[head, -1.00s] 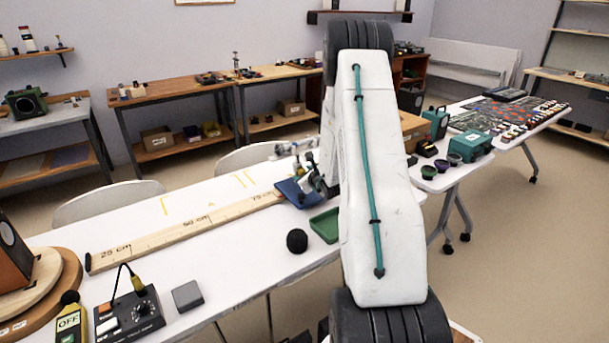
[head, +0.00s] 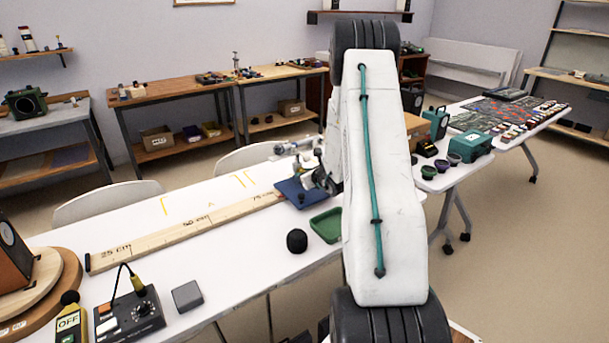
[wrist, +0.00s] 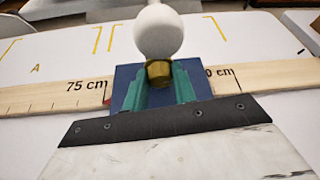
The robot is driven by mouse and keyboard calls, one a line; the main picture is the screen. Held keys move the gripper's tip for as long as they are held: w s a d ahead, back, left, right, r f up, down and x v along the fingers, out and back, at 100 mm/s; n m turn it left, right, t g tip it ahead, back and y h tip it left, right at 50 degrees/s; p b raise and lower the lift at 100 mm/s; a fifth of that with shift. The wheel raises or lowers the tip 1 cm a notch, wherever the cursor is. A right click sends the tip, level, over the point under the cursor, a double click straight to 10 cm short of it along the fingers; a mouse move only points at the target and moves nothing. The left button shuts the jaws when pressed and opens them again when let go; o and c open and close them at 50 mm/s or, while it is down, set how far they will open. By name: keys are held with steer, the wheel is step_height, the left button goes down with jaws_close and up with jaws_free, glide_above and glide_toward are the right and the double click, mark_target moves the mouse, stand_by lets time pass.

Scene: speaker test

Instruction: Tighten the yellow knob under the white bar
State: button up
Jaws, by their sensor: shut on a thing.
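The yellow knob (wrist: 158,73) shows in the wrist view as a small brass-yellow piece between the teal fingertips of my gripper (wrist: 159,80). The jaws are shut on it from both sides. Right above the knob is a rounded white form (wrist: 158,32), which looks like the white bar seen end-on. A blue base plate (wrist: 124,76) lies below, behind the fingers. In the head view the blue plate (head: 290,187) sits at the far end of the white table, partly hidden by my arm. The knob cannot be made out there.
A wooden ruler (head: 165,238) runs along the table to the blue plate. A grey block (head: 187,296) and a control box (head: 130,318) lie nearer, at the left.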

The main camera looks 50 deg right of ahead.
steer(key=m+y, duration=0.2)
steer(key=m, duration=0.1)
steer(key=shift+d, duration=0.2)
steer(key=shift+s+d+m+t+y, duration=0.1)
steer(key=shift+m+t+y, duration=0.4)
steer(key=shift+m+y, duration=0.45)
steer(key=shift+m, duration=0.35)
steer(key=o, duration=1)
steer(key=v, duration=0.7)
steer(key=shift+s, duration=0.4)
